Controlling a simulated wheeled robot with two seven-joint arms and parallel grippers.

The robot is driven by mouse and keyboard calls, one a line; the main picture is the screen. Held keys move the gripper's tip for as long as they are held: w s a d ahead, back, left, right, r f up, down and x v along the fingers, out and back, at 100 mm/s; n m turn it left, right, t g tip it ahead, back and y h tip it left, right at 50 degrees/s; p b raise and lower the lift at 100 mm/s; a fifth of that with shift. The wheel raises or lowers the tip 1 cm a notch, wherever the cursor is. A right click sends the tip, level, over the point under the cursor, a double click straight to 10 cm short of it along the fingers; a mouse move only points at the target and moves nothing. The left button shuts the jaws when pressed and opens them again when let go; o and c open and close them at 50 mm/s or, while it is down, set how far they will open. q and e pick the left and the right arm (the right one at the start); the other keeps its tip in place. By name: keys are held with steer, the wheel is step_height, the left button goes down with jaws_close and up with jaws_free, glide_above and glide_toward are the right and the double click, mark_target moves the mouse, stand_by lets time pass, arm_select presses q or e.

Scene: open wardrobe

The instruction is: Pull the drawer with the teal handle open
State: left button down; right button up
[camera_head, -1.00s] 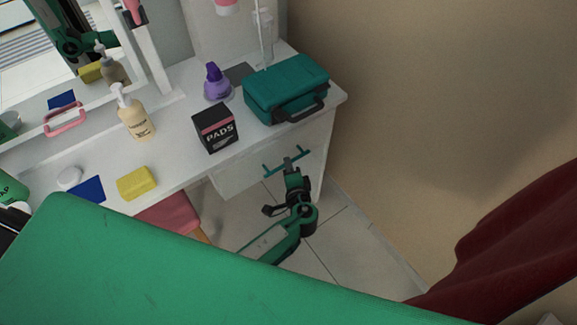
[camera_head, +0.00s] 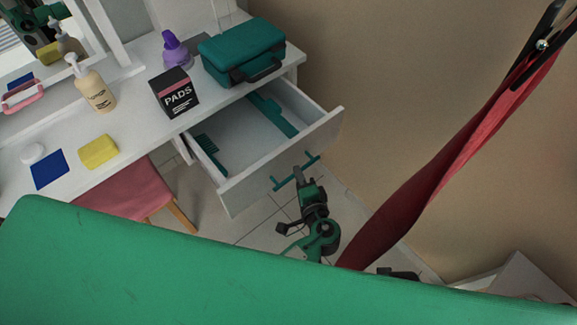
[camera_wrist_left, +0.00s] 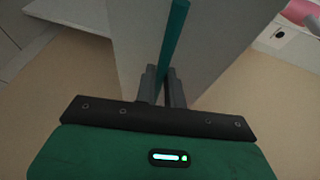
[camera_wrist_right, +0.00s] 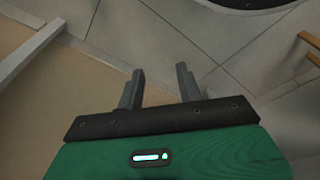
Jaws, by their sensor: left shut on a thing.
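The white drawer (camera_head: 285,160) under the dressing table stands well open, its inside showing. Its teal bar handle (camera_head: 313,159) is on the front panel and also shows in the left wrist view (camera_wrist_left: 174,40). My left gripper (camera_head: 298,174) is shut on the handle, one finger on each side of the bar. A teal comb (camera_head: 211,154) and a long teal item (camera_head: 272,115) lie in the drawer. My right gripper (camera_wrist_right: 160,82) is open and empty above the floor in the right wrist view; I cannot make it out surely in the head view.
On the white tabletop (camera_head: 130,125) stand a teal case (camera_head: 240,50), a black PADS box (camera_head: 174,93), a purple bottle (camera_head: 176,50), a pump bottle (camera_head: 98,92) and a yellow sponge (camera_head: 98,151). A pink-seated stool (camera_head: 125,188) is left of the drawer. Dark red cloth (camera_head: 420,195) hangs at right.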

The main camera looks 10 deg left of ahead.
arm_select(q)
steer(key=shift+s+d, duration=0.75)
steer(key=shift+d, duration=0.2)
arm_select(e)
steer(key=shift+w+r, duration=0.1)
steer(key=shift+r, duration=0.35)
arm_select(q)
steer(key=c, duration=1.5)
jaws_free()
